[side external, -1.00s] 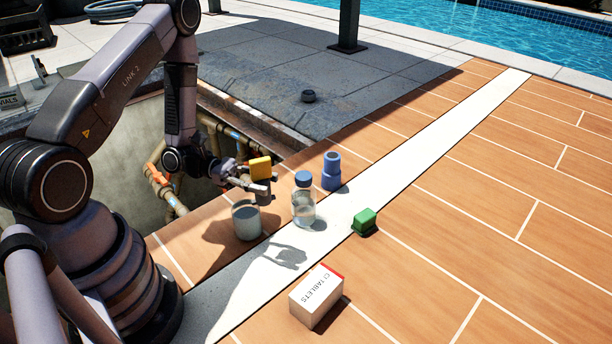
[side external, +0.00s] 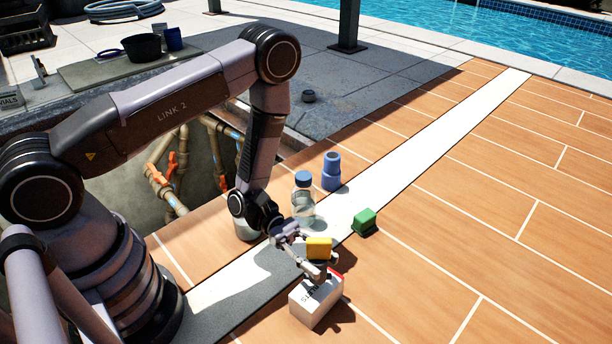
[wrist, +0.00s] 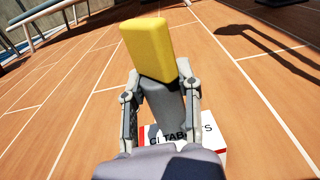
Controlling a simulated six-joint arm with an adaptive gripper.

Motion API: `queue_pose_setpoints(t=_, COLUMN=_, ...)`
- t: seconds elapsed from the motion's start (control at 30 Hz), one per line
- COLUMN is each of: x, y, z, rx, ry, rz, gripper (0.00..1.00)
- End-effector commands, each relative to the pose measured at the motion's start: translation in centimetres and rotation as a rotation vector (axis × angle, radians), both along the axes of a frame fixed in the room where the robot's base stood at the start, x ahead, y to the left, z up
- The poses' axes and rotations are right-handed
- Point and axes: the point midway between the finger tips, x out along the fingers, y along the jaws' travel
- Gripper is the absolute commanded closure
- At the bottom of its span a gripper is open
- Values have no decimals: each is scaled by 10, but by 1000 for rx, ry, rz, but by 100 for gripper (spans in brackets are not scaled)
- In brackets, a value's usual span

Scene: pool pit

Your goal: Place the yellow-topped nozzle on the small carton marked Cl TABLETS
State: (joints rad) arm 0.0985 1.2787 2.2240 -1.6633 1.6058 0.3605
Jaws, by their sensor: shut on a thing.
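The yellow-topped nozzle (side external: 319,248) is held in my gripper (side external: 312,268), above the small carton marked Cl TABLETS (side external: 318,302). In the wrist view, its yellow block top (wrist: 148,48) and grey body (wrist: 165,105) stand between the two fingers of my gripper (wrist: 162,95), which are shut on the body. The white carton with a red edge (wrist: 208,140) shows behind and below the nozzle there. The nozzle's lower end is hidden, so I cannot tell whether it touches the carton's top.
A clear bottle with a blue cap (side external: 303,200), a blue fitting (side external: 331,171) and a green-topped piece (side external: 364,222) stand behind the carton. The tiled deck (side external: 470,240) to the right is clear.

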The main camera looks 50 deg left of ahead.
Motion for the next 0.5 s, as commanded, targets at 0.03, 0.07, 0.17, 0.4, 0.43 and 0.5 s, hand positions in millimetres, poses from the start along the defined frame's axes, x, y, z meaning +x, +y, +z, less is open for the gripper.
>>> queue_pose_setpoints(t=0.03, x=0, y=0, z=-9, rx=0, ry=3, rz=0, gripper=100)
queue_pose_setpoints(t=0.07, x=0, y=0, z=-12, rx=0, ry=2, rz=0, gripper=100)
queue_pose_setpoints(t=0.17, x=0, y=0, z=-20, rx=0, ry=0, rz=0, gripper=100)
queue_pose_setpoints(t=0.4, x=0, y=0, z=-20, rx=0, ry=-1, rz=1, gripper=100)
queue_pose_setpoints(t=0.43, x=0, y=0, z=-21, rx=0, ry=0, rz=0, gripper=100)
queue_pose_setpoints(t=0.5, x=0, y=0, z=-23, rx=0, ry=0, rz=1, gripper=100)
